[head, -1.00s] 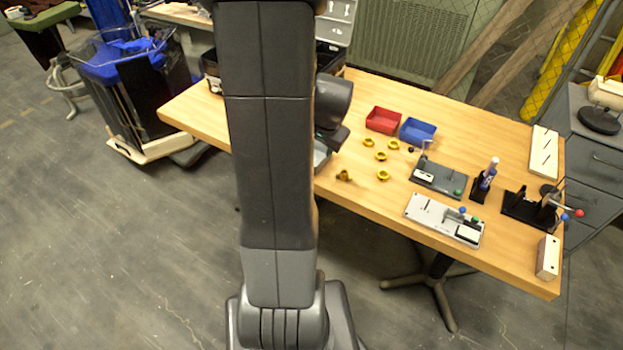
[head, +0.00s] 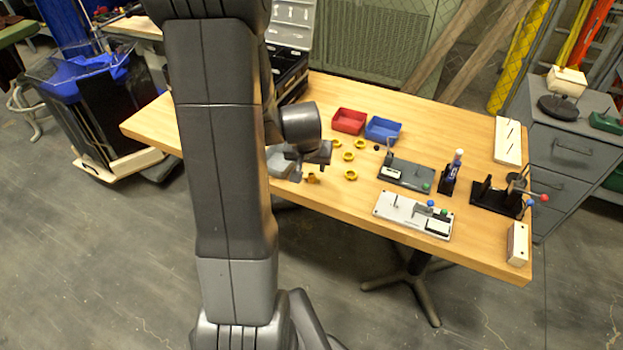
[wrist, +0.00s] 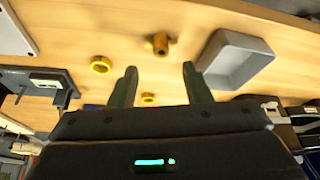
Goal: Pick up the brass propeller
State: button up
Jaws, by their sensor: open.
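The brass propeller (head: 313,178) is the darker brass piece near the front edge of the wooden table, beside my gripper (head: 297,170). In the wrist view the propeller (wrist: 160,43) shows as a small brown-gold piece with a hub. It lies beyond my fingertips, roughly in line with the gap between them. My gripper (wrist: 159,72) is open and nothing is between its fingers. Its height above the table is hard to judge. My arm hides part of the table's left side.
Several yellow ring-like parts (head: 351,175) lie right of the propeller. A grey tray (wrist: 236,62) stands close to it. Red (head: 348,121) and blue (head: 382,129) bins stand behind. Fixtures, including a light plate (head: 412,214), fill the table's right side.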

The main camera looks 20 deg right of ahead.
aim_at(312, 176)
jog(key=shift+b+x, duration=0.5)
jog(key=shift+x, duration=2.4)
jog(key=shift+a, duration=0.15)
grip_shut()
